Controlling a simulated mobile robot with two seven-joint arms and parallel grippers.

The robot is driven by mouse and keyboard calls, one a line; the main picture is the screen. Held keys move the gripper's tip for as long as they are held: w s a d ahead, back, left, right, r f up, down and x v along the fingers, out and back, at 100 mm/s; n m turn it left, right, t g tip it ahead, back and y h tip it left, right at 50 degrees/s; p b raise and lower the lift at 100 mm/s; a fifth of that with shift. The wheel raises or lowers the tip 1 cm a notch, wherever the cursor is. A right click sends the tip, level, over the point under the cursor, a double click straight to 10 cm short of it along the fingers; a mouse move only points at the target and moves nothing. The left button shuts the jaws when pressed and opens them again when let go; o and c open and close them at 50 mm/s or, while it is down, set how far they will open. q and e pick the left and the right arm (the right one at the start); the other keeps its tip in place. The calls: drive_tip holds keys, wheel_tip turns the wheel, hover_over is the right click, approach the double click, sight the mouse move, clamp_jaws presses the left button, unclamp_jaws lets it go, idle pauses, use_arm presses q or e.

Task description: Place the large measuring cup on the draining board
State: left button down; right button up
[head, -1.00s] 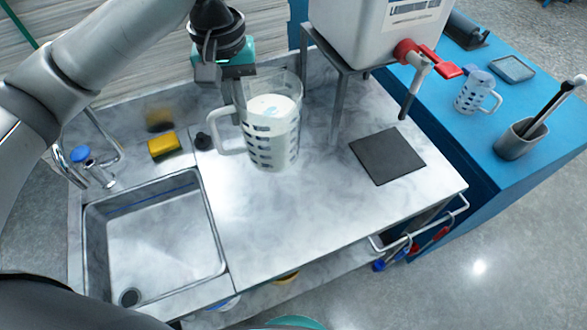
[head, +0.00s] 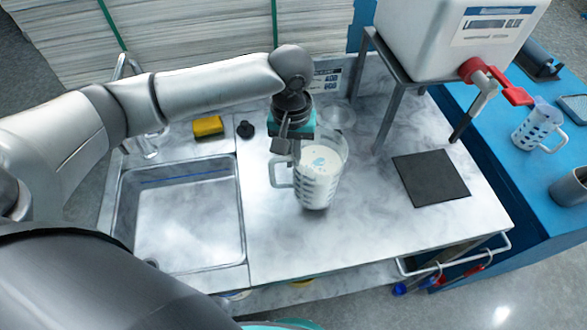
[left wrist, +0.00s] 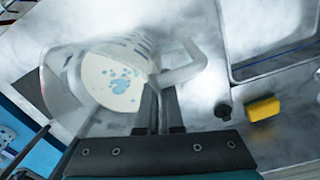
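The large measuring cup (head: 320,178) is clear with dark markings and holds white liquid with bluish patches. It stands nearly upright over the marble counter right of the sink; I cannot tell whether its base touches. My left gripper (head: 292,155) is shut on its handle side near the rim. In the left wrist view, the cup (left wrist: 112,80) lies beyond the two close-set fingers (left wrist: 160,108), its handle beside them. The draining board, which I take to be the bare marble top (head: 275,235), lies under and around the cup. My right gripper is not in view.
The sink (head: 185,215) is at left, with a yellow sponge (head: 208,126) and black knob (head: 245,130) behind. A dark mat (head: 430,178) lies at right. A white tank (head: 450,35) with a red tap stands behind. A smaller measuring cup (head: 537,127) is on the blue table.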

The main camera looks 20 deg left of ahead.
use_arm(q)
drive_tip(key=shift+f, duration=0.35)
wheel_tip(320, 180, down, 3)
drive_tip(key=shift+f+b, duration=0.15)
drive_tip(key=shift+b, duration=0.2)
drive_tip(key=shift+w+d+f, duration=0.1)
drive_tip(key=shift+f, duration=0.1)
drive_tip(key=c, duration=1.1)
unclamp_jaws()
drive_tip(key=shift+f, duration=0.1)
drive_tip(key=r+p, duration=0.1)
drive_tip(key=r, duration=1.1)
drive_tip(key=shift+a+r+p, duration=0.15)
drive_tip(key=shift+a+p, duration=0.05)
drive_tip(key=shift+p, duration=0.15)
